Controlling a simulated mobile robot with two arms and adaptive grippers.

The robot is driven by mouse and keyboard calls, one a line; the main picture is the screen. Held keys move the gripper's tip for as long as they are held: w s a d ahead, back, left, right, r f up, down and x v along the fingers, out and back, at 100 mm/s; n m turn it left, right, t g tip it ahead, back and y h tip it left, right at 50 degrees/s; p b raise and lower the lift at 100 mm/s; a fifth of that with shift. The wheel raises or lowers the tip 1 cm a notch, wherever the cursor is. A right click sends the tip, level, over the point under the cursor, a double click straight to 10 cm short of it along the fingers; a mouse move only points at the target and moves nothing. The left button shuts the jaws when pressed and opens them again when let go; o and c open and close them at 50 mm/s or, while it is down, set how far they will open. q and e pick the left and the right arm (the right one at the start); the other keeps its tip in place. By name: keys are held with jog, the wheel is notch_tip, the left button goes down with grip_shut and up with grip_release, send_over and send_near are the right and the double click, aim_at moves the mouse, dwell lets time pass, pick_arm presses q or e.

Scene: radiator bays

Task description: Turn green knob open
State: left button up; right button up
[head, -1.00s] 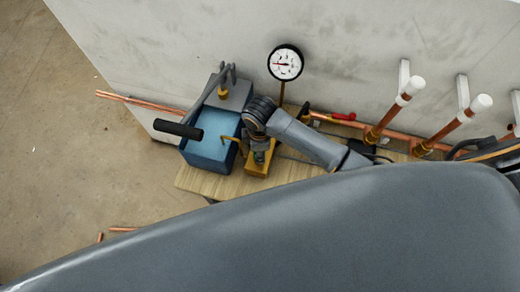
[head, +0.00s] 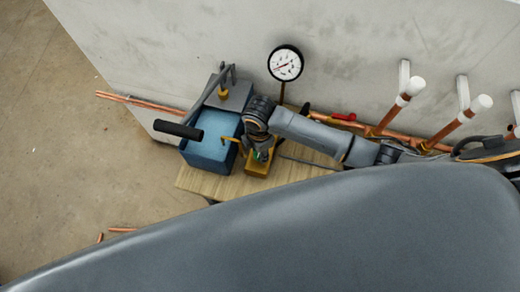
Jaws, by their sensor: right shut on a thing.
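The green knob (head: 257,155) shows as a small patch of green on a brass-coloured block (head: 259,168) on the wooden bench. My right gripper (head: 259,150) points down over it and is shut on the knob; the wrist hides most of both. The block stands just right of a blue water tank (head: 210,150) with a black-handled lever (head: 179,130). A round pressure gauge (head: 285,63) stands on a copper pipe behind the gripper. My left gripper is out of view.
Copper pipes with white caps (head: 412,87) stand along the wall to the right. A red lever handle (head: 344,117) lies on the pipe run. The wooden bench (head: 205,183) is bare at its front left corner. Loose copper pipes lie on the floor.

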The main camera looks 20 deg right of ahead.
jog(key=shift+s+a, duration=0.1)
jog(key=shift+a, duration=0.1)
jog(key=o, duration=1.2)
jog(key=shift+c, duration=0.2)
notch_tip(320, 180, up, 12)
jog(key=shift+f, duration=0.1)
